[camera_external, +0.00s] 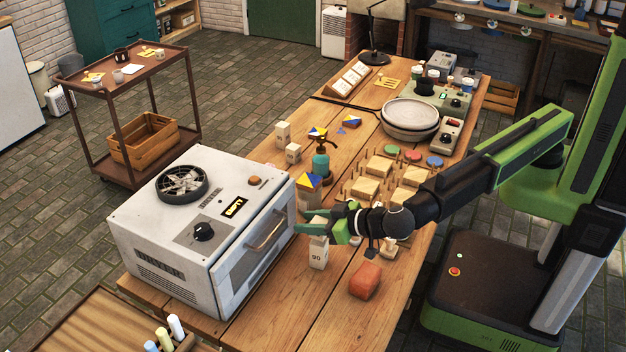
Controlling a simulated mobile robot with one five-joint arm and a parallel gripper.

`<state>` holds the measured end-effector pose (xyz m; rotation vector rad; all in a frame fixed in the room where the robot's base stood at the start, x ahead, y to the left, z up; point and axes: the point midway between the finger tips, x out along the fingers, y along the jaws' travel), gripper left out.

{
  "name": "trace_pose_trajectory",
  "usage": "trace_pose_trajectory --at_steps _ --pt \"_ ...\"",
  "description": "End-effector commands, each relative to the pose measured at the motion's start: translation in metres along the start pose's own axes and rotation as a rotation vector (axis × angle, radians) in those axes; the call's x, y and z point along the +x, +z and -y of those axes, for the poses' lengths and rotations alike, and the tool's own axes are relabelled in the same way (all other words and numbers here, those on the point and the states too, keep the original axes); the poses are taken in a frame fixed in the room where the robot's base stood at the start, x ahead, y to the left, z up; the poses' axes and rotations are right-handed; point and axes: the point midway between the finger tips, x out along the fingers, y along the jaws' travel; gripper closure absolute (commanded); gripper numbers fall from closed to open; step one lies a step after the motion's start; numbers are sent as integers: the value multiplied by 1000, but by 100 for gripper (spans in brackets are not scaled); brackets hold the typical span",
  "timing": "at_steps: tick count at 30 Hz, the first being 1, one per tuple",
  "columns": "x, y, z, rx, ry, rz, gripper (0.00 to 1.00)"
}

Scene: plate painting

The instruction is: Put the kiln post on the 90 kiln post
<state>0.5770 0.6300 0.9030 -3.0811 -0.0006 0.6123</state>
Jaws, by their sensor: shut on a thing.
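My gripper (322,227) is shut on a pale kiln post (318,220), which shows only partly between the green fingers. The 90 kiln post (317,258) is an upright cream block with "90" on its front, standing on the wooden table right of the dryer. My gripper and the held post are directly over the top of the 90 post in this view. The fingers hide where the two posts meet, so I cannot tell whether they touch.
The white dryer (190,235) stands close on the left. A red block (365,280) lies at the front right. A teal bottle (321,165) and a blue-yellow piece (309,182) stand behind. Wooden peg racks (368,187) are to the right. Two pale posts (283,133) stand further back.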

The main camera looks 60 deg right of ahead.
Motion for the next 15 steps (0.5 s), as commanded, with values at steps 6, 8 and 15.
trace_pose_trajectory --at_steps 6,8,15 --pt "7 17 0 0 0 0 100" --pt "7 16 0 0 0 0 100" --pt "8 19 0 0 0 0 57"
